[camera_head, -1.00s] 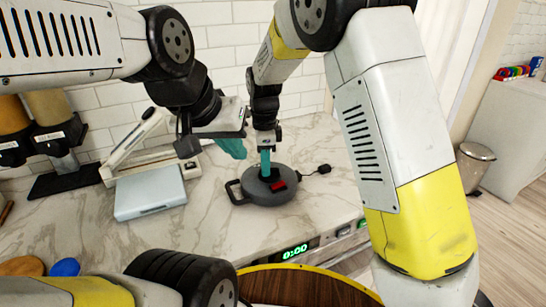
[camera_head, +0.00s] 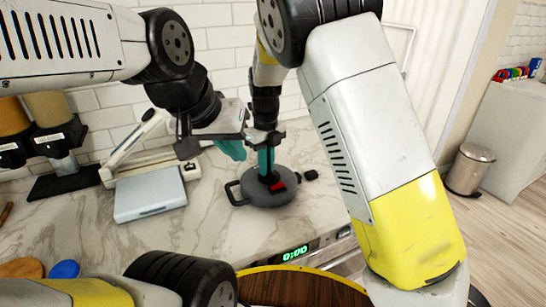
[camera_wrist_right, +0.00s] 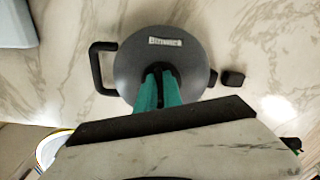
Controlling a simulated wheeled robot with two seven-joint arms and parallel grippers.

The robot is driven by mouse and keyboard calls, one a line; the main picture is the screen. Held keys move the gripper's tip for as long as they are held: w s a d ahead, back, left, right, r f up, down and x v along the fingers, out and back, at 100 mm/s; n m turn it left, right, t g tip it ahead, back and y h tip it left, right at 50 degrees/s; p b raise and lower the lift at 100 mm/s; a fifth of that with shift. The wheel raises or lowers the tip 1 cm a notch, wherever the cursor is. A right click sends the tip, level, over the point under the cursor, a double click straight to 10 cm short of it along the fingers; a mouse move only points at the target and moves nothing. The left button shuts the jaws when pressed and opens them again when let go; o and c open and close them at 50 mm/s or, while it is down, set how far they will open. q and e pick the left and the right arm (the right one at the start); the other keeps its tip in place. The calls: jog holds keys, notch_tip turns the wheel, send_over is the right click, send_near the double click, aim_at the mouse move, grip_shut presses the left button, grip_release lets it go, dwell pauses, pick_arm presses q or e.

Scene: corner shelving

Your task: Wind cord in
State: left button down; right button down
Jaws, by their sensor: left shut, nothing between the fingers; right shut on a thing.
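A round dark grey cord reel (camera_head: 258,198) lies flat on the marble counter; its loop handle points left and a red part (camera_head: 278,187) sits on its top. The black plug (camera_head: 311,175) lies close to its right edge, and little cord shows. My right gripper (camera_head: 266,176) points down with teal fingers shut on the middle of the reel. In the right wrist view the fingers (camera_wrist_right: 159,75) meet at a dark part at the centre of the reel (camera_wrist_right: 133,70), and the plug (camera_wrist_right: 233,77) lies right of it. My left gripper (camera_head: 237,153) is shut and empty, left of my right gripper.
A pale blue-grey box (camera_head: 149,194) stands left of the reel. Dispensers (camera_head: 58,136) stand at the back left. A blue disc (camera_head: 65,269) lies at the front left. A round wooden-topped table (camera_head: 300,288) stands in front. Counter between box and reel is clear.

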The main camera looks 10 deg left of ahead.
jog(key=shift+w+d+m, duration=0.1)
jog(key=shift+m, duration=1.5)
jog(key=c, duration=1.5)
grip_release()
notch_tip(320, 180, up, 8)
jog(key=shift+f, duration=0.1)
jog(key=shift+d, duration=0.15)
